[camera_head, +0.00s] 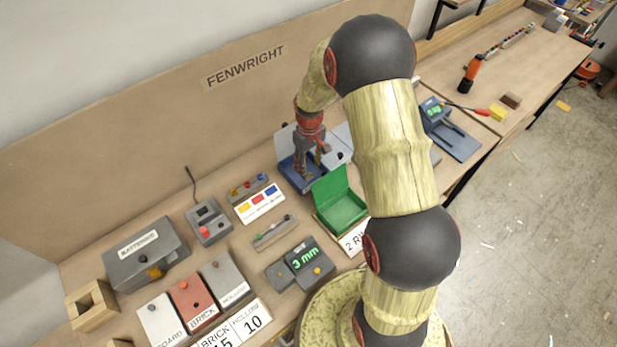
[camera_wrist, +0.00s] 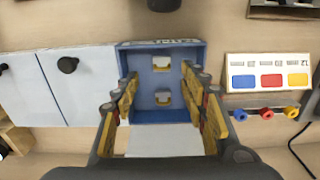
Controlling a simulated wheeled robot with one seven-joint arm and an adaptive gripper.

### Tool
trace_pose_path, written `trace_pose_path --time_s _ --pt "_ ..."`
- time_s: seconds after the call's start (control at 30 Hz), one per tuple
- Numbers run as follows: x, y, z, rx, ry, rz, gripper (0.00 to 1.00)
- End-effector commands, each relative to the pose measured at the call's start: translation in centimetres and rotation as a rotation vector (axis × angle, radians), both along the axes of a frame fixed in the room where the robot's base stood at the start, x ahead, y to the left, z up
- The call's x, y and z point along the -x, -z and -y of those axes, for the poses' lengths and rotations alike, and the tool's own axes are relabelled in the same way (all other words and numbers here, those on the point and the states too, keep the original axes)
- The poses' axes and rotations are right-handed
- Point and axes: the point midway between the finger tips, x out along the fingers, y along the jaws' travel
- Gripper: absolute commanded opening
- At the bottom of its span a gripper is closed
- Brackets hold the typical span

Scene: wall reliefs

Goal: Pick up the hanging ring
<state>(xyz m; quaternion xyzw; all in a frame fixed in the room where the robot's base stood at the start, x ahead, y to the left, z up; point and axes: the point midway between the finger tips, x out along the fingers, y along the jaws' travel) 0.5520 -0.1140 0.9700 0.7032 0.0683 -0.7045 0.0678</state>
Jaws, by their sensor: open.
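My gripper (camera_wrist: 165,88) is open, its fingers on either side of the inside of an open blue box (camera_wrist: 126,58) in the wrist view. In the head view my gripper (camera_head: 308,168) points down over the blue box (camera_head: 290,175). Inside the box are two small pale, squarish fittings, a far one (camera_wrist: 161,64) and a near one (camera_wrist: 163,98) with a yellowish, looped look. I cannot tell whether either is the hanging ring. No ring shows clearly, and nothing is visibly held between the fingers.
White doors (camera_wrist: 85,82) with black knobs adjoin the box. A panel with coloured squares (camera_wrist: 269,72) lies beside it. An open green box (camera_head: 341,211) stands nearby, its label partly hidden by my arm. Grey devices (camera_head: 147,254) and small lidded boxes (camera_head: 193,300) crowd the bench.

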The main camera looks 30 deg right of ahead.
Motion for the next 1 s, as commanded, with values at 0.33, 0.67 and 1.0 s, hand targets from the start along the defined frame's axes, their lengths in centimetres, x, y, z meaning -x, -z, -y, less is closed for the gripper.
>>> trace_pose_path --time_s 0.33,0.67,1.0 --pt "0.3 4.3 -0.3 -0.001 0.0 -0.001 0.44" --pt "0.2 4.9 -0.3 0.001 0.0 0.002 0.42" --pt "0.2 4.9 -0.3 0.001 0.0 0.001 0.22"
